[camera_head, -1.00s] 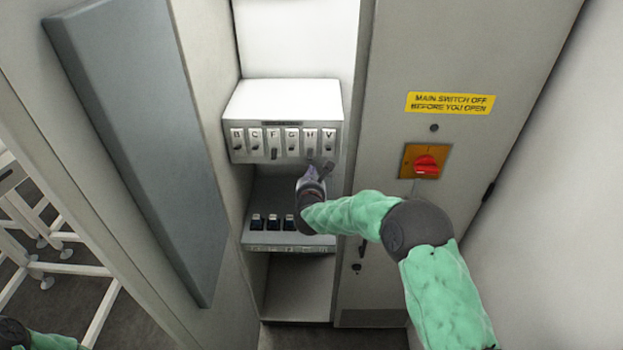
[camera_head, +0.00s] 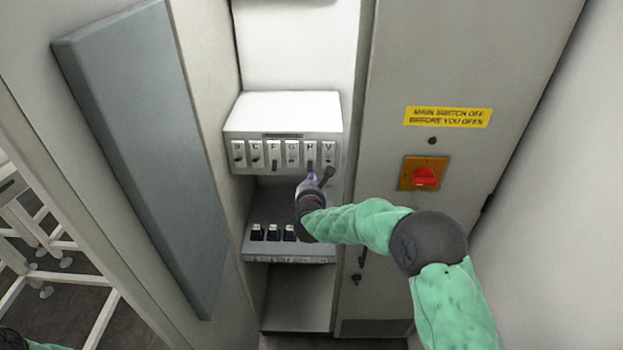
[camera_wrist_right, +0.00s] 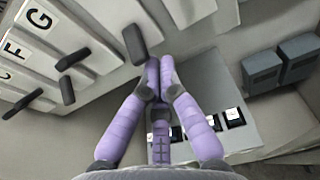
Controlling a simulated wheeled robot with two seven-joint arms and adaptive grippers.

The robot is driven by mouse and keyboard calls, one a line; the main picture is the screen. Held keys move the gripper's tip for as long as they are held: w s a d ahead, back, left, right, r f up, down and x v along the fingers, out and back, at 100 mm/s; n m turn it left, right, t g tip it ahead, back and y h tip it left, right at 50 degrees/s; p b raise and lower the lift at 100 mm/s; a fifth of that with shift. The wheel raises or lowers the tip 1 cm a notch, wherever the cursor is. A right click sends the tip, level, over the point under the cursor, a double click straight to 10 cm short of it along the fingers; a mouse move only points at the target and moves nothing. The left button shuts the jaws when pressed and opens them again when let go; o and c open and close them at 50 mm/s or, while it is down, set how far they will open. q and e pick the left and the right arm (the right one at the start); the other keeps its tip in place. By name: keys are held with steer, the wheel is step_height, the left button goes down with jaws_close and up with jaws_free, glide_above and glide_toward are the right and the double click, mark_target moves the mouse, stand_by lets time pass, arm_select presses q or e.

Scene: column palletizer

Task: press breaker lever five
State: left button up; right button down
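The white breaker box (camera_head: 283,108) has a row of dark levers under letter labels. The fifth lever from the left, labelled H (camera_head: 311,163), sits low in its slot, as does the one under F (camera_head: 275,163). My right gripper (camera_head: 317,178) is just below the H and V levers. In the right wrist view its purple fingers (camera_wrist_right: 159,74) meet at the tips, empty, close beside a dark lever (camera_wrist_right: 134,45), just past the lever under G (camera_wrist_right: 73,59). I cannot tell whether they touch it. My left gripper is out of view.
Below the box is a ledge with several dark switches (camera_head: 273,232). To the right, a cabinet door carries a red rotary switch (camera_head: 425,177) and a yellow warning label (camera_head: 448,117). A grey panel (camera_head: 140,150) stands at the left.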

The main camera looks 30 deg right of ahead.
steer(key=shift+s+r+g+p, duration=0.1)
steer(key=shift+r+g+p, duration=0.2)
steer(key=shift+p, duration=0.5)
steer(key=r+g+y+p, duration=0.1)
steer(key=g+p, duration=0.1)
steer(key=p, duration=0.3)
steer(key=r+g+y+p, duration=0.1)
steer(key=p, duration=0.4)
steer(key=s+r+g+y+p, duration=0.1)
steer(key=g+p, duration=0.1)
steer(key=p, duration=0.3)
steer(key=shift+a+g+y, duration=0.3)
steer(key=shift+y, duration=0.1)
steer(key=shift+r+p, duration=0.1)
steer(key=shift+p, duration=0.25)
steer(key=shift+r+p, duration=0.45)
steer(key=shift+r, duration=0.25)
steer(key=shift+f, duration=0.15)
